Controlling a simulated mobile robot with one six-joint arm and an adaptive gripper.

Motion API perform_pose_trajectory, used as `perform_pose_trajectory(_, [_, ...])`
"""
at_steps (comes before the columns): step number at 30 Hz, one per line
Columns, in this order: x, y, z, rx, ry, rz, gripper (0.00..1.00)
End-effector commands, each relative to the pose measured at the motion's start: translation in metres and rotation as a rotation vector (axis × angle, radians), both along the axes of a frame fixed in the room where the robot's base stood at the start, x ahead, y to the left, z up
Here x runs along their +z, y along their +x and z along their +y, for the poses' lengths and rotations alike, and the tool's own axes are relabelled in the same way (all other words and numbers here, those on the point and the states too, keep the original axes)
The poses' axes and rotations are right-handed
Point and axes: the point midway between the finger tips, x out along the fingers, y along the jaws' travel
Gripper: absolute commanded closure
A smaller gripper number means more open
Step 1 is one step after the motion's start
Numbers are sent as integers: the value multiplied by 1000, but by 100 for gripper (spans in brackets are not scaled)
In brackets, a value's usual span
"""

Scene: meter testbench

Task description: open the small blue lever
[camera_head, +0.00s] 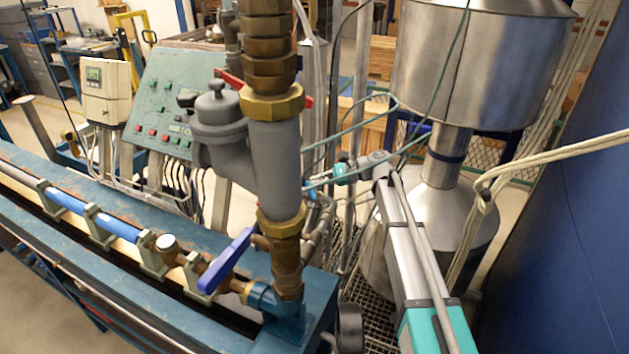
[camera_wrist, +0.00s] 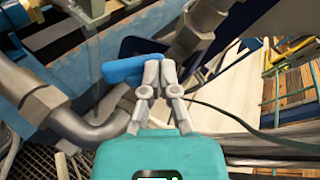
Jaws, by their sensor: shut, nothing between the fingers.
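My gripper (camera_wrist: 160,65) is shut, with nothing between its fingers. In the wrist view, the small blue lever (camera_wrist: 122,71) shows as a light blue handle just left of the fingertips. It is very close to the left finger, but I cannot tell whether they touch. In the head view, my teal gripper (camera_head: 341,171) is small, behind and right of the thick grey vertical pipe. The small lever cannot be made out clearly there.
A larger dark blue lever (camera_head: 228,260) sits on the front pipe. The grey vertical pipe (camera_head: 273,170) with brass fittings stands in front of my gripper. A metal tank (camera_head: 480,60) is at the right. Bent grey pipes (camera_wrist: 70,118) lie left of my gripper.

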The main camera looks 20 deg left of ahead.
Motion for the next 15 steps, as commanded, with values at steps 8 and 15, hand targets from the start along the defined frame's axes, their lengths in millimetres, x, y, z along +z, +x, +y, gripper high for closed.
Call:
perform_pose_trajectory(8, [1,0,8,2,1,0,100])
perform_pose_trajectory(15, [0,-1,15,3,1,0,100])
